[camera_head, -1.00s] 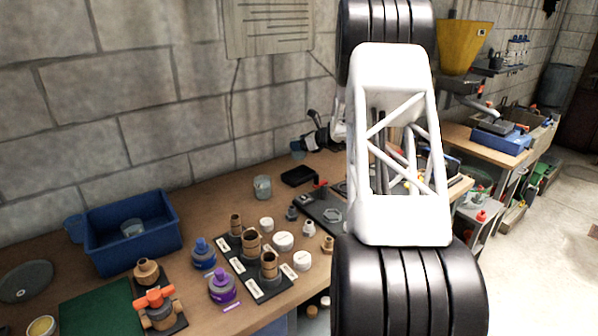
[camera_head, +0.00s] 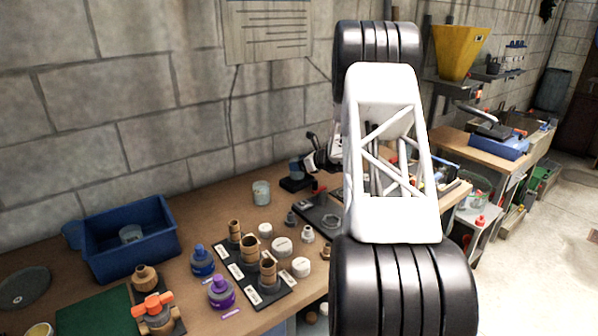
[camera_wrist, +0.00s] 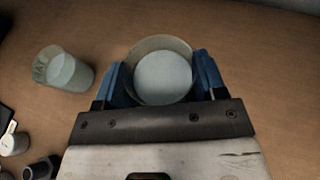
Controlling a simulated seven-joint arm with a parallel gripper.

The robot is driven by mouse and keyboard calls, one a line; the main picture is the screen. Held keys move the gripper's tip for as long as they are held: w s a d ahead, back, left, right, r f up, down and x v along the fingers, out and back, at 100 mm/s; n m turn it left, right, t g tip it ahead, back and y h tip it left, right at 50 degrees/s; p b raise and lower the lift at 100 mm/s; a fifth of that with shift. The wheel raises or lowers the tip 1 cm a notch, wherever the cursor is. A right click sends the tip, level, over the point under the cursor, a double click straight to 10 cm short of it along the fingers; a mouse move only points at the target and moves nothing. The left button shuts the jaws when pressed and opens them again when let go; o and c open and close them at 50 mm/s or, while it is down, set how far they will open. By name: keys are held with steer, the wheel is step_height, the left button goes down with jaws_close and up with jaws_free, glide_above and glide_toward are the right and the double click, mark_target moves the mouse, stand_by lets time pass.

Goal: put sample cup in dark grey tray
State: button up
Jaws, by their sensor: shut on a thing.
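My gripper (camera_head: 308,166) is shut on a sample cup (camera_wrist: 163,75), a clear round cup with pale contents, held between blue fingertips in the wrist view. In the head view the held cup (camera_head: 296,169) is partly covered by the gripper. It appears directly over the small dark grey tray (camera_head: 291,187) near the back of the bench. I cannot tell whether the cup touches the tray. The tray cannot be made out in the wrist view, where the cup and gripper cover the middle.
Another clear cup (camera_head: 261,193) stands left of the tray, also in the wrist view (camera_wrist: 62,70). A black plate (camera_head: 318,211) with small parts lies in front. A blue bin (camera_head: 160,245), bottles and brass fittings fill the left. Bench between bin and cup is clear.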

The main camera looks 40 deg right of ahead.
steer(key=shift+f, duration=1.6)
steer(key=shift+f, duration=0.15)
steer(key=o, duration=1)
steer(key=shift+s, duration=0.1)
steer(key=v, duration=1.2)
